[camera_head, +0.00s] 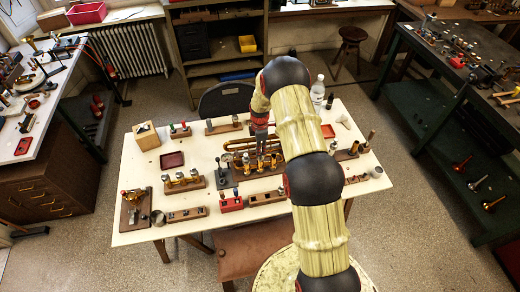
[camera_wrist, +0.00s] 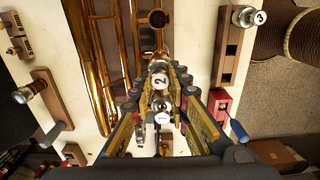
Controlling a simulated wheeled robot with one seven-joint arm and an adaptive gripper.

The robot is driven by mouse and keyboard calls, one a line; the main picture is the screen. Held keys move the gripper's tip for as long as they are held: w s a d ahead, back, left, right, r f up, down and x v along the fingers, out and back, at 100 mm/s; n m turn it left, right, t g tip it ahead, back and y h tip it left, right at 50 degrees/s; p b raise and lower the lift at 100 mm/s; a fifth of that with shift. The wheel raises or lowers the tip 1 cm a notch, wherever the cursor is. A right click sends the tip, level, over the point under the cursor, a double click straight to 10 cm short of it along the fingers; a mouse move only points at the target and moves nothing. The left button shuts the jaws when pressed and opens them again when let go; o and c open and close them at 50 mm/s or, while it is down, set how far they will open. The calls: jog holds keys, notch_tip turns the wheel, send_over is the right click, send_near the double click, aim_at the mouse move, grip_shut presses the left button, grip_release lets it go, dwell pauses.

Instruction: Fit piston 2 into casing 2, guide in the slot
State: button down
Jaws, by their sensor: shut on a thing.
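In the wrist view, the piston cap marked 2 (camera_wrist: 160,80) sits between the fingers of my gripper (camera_wrist: 160,92), which is shut on piston 2. A silver cap marked 1 (camera_wrist: 162,118) shows just below it in that view. In the head view, my gripper (camera_head: 260,143) points down over the brass valve casings (camera_head: 262,164) at the middle of the table. The fingers and caps hide the mouth of casing 2, its slot and the piston's guide. I cannot tell how deep piston 2 sits.
Brass tubing (camera_wrist: 95,75) runs beside my gripper. A wooden block (camera_wrist: 232,50) holds a piston marked 3 (camera_wrist: 247,17). A red block (camera_wrist: 220,103) stands close on the right.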

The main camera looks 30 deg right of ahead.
jog(key=shift+f, duration=0.4)
jog(key=c, duration=1.6)
grip_release()
jog(key=shift+c, duration=0.2)
jog(key=shift+r, duration=0.1)
notch_tip(320, 180, up, 12)
